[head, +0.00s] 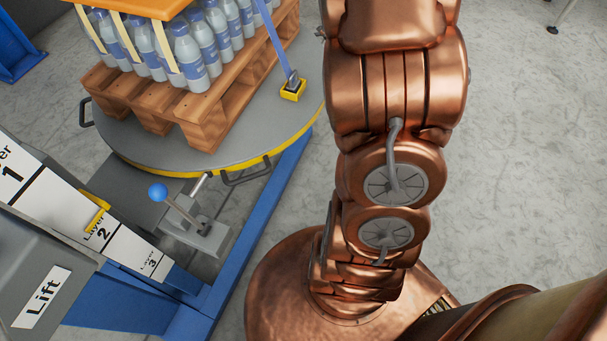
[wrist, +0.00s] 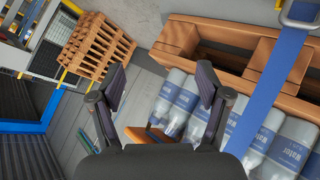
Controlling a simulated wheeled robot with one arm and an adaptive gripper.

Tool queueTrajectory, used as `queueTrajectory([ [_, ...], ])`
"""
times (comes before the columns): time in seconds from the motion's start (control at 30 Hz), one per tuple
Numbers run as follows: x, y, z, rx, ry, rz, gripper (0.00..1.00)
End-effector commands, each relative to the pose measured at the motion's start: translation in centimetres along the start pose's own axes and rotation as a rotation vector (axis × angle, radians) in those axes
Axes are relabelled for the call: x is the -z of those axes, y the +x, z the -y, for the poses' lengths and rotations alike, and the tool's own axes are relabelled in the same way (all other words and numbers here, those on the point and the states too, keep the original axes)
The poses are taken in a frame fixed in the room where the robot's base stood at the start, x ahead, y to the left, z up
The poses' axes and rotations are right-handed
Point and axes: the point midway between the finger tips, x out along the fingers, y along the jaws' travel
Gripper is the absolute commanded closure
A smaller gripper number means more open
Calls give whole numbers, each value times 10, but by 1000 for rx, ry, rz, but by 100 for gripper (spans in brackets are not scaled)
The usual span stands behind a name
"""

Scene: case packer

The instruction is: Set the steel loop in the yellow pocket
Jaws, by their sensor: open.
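The steel loop (head: 293,79) is at the lower end of the blue strap (head: 275,45), at the yellow pocket (head: 292,92) on the round grey turntable's edge. I cannot tell from this angle whether it sits inside the pocket or just above it. In the wrist view part of the steel loop (wrist: 300,14) shows at the top right corner, with the blue strap running down from it. My gripper (wrist: 161,72) is open and empty, its two fingers apart, left of the strap and loop. The gripper does not show in the head view; the pocket is not clear in the wrist view.
Water bottles (head: 188,55) stand on a wooden pallet (head: 225,95) on the turntable (head: 180,160). A blue-knobbed lever (head: 157,192) and a layer-marked panel (head: 60,205) are at left. Stacked pallets (wrist: 95,48) show in the wrist view. Open floor lies right of my arm.

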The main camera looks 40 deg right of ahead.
Motion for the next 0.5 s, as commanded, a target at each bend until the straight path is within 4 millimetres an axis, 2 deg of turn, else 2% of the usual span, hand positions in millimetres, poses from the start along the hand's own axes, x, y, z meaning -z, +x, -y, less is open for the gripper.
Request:
queueTrajectory([
  [0.07,8,-18,2,-54,24,57,24],
  [0.17,4,-44,12,-100,68,151,24],
  [0.27,-5,-71,31,-116,117,252,24],
  [0.37,-18,-101,60,-100,165,357,24],
  [0.5,-42,-149,115,-25,218,515,24],
])
